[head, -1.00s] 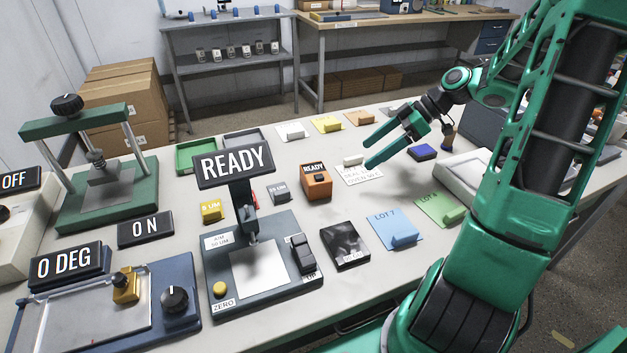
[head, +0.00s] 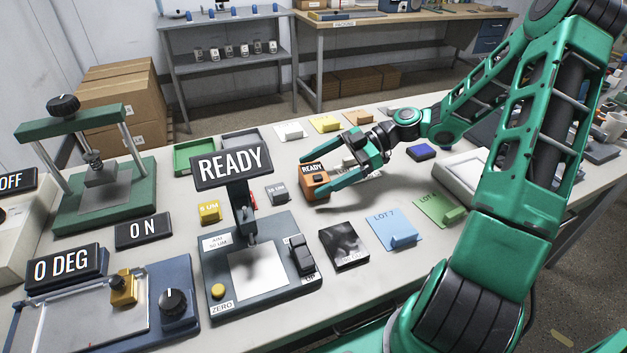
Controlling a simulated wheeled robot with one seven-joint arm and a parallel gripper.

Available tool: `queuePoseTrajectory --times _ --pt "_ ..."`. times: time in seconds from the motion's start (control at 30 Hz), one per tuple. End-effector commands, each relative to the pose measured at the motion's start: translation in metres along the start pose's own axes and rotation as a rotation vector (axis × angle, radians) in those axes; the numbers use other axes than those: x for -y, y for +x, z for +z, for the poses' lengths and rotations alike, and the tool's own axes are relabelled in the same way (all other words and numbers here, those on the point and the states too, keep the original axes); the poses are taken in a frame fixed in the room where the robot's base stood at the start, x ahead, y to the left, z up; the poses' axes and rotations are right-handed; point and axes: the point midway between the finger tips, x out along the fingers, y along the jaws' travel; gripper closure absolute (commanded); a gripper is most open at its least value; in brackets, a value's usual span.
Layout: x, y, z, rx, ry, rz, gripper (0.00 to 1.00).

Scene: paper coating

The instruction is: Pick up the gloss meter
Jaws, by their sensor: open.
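The gloss meter, seen as a small orange box with a dark READY label (head: 314,173), sits upright on the table near the middle of the head view. My gripper (head: 306,178) is open and low over the table, pointing left. One finger lies behind the orange box and the other passes in front of it, so the box stands between the fingers. I cannot tell whether either finger touches it. The near finger hides part of the box's right front side.
A film gauge stand with a large READY sign (head: 232,165) rises left of the box. A grey block (head: 277,192) and a yellow block (head: 210,211) stand nearby.

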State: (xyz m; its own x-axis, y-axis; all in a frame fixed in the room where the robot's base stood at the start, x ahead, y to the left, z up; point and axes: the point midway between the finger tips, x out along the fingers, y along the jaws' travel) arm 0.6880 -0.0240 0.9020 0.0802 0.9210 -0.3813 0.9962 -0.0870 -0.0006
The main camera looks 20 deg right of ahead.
Motion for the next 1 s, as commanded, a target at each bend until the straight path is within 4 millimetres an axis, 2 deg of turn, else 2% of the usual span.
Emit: queuePoseTrajectory --times 0.4,0.73,0.93,0.97,1.0 --pt "0.002 0.048 -0.001 0.000 0.001 -0.003 0.08" --pt "0.001 0.054 -0.001 0.001 0.000 -0.001 0.08" --pt "0.001 0.053 -0.001 0.002 0.000 -0.001 0.56" --pt "0.001 0.053 -0.001 0.002 0.000 -0.001 0.61" --pt "0.001 0.053 -0.002 0.001 -0.001 -0.001 0.61"
